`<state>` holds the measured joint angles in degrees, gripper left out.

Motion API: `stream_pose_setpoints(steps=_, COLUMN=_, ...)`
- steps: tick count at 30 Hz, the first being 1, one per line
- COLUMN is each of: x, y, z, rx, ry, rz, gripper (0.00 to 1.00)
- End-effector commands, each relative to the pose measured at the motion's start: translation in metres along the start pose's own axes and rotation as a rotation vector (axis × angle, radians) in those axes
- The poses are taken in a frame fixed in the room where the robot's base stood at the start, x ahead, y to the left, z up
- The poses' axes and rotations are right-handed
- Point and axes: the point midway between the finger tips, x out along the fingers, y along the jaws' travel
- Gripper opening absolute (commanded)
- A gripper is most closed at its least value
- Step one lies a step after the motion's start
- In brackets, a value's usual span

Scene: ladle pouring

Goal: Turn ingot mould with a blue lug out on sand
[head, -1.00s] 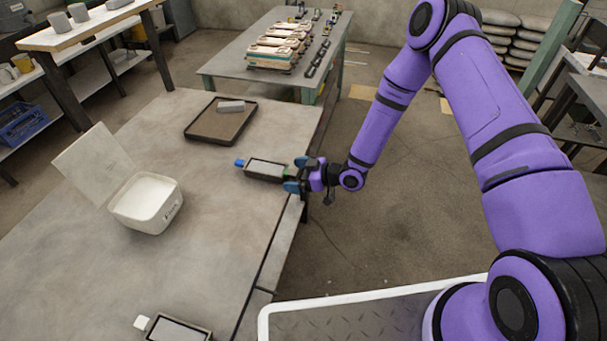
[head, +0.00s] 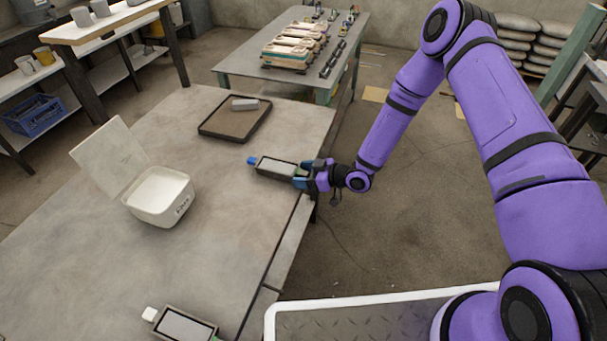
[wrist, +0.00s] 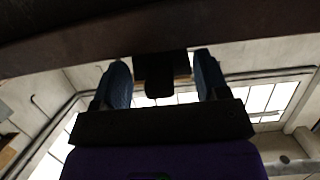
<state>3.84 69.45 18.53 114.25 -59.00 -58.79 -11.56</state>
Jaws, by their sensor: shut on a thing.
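The ingot mould with the blue lug (head: 251,160) is a dark oblong box (head: 277,167) with a pale grey fill, near the table's right edge. Its lug points left. My gripper (head: 306,174) comes from the right and is shut on the mould's handle end. In the wrist view a black handle (wrist: 160,76) shows between my gripper's blue fingers (wrist: 162,82). The sand is probably the brown bed in a shallow dark tray (head: 212,133), further back on the table. A grey bar lies on it (head: 244,104). I cannot tell whether the mould touches the table.
A white tub (head: 160,205) with an open lid stands at the left. A second mould with a white lug (head: 184,326) lies at the front. The table (head: 225,215) is clear between mould and tray. A green-legged bench (head: 240,77) with several moulds stands behind.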

Motion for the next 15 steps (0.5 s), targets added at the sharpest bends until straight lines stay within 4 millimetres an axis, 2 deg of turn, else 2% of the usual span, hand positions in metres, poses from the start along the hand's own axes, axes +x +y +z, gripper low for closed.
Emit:
stream_pose_setpoints(steps=8, x=0.000, y=0.000, z=-0.003, rx=-0.002, ry=0.004, rz=0.000, gripper=0.30)
stream_pose_setpoints(steps=15, x=-0.004, y=0.001, z=-0.016, rx=-0.002, ry=0.005, rz=0.001, gripper=0.30)
